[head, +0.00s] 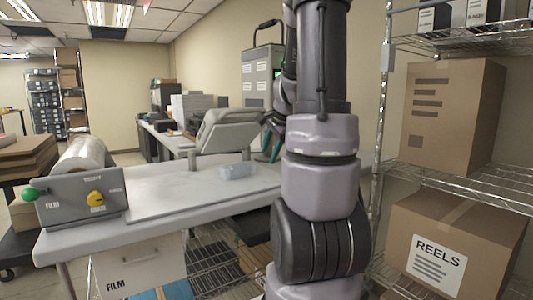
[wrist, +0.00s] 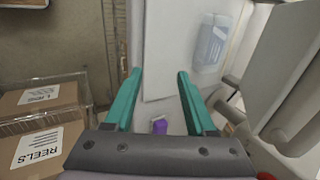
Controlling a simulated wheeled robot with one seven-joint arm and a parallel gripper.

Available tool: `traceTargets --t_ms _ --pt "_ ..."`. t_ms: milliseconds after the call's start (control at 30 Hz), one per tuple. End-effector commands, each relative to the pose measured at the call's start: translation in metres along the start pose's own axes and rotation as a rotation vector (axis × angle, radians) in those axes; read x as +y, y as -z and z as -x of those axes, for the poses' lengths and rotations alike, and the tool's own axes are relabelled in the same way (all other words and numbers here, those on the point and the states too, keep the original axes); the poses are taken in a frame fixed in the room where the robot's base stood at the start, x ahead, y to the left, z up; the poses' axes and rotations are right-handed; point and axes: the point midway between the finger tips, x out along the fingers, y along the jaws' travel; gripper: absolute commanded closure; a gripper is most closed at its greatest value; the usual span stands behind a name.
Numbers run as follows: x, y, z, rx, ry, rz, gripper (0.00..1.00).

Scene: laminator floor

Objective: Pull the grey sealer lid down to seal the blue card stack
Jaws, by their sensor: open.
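The grey sealer lid (head: 225,130) stands raised and tilted at the back of the white table in the head view. In the wrist view a pale grey body at the right edge (wrist: 290,105) looks like part of it. The blue card stack (head: 238,171) lies flat on the table in front of the lid, looking pale and glossy. It also shows at the upper right of the wrist view (wrist: 210,43). My gripper (wrist: 158,74) has its two teal fingers apart with nothing between them. In the head view the fingers are beside the lid's right side, partly hidden by my arm.
A control box (head: 82,200) with green and yellow knobs and a film roll (head: 80,157) sit at the table's left. A wire rack with cartons, one a REELS box (head: 440,250), stands close on the right. A small purple item (wrist: 160,127) shows below my fingers.

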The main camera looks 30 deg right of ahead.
Motion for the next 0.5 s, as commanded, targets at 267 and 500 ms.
traceTargets --t_ms 267,500 --pt "0.013 0.0 0.015 0.0 0.001 0.0 0.44" --pt "0.024 0.0 0.028 0.0 0.002 -0.001 0.44"
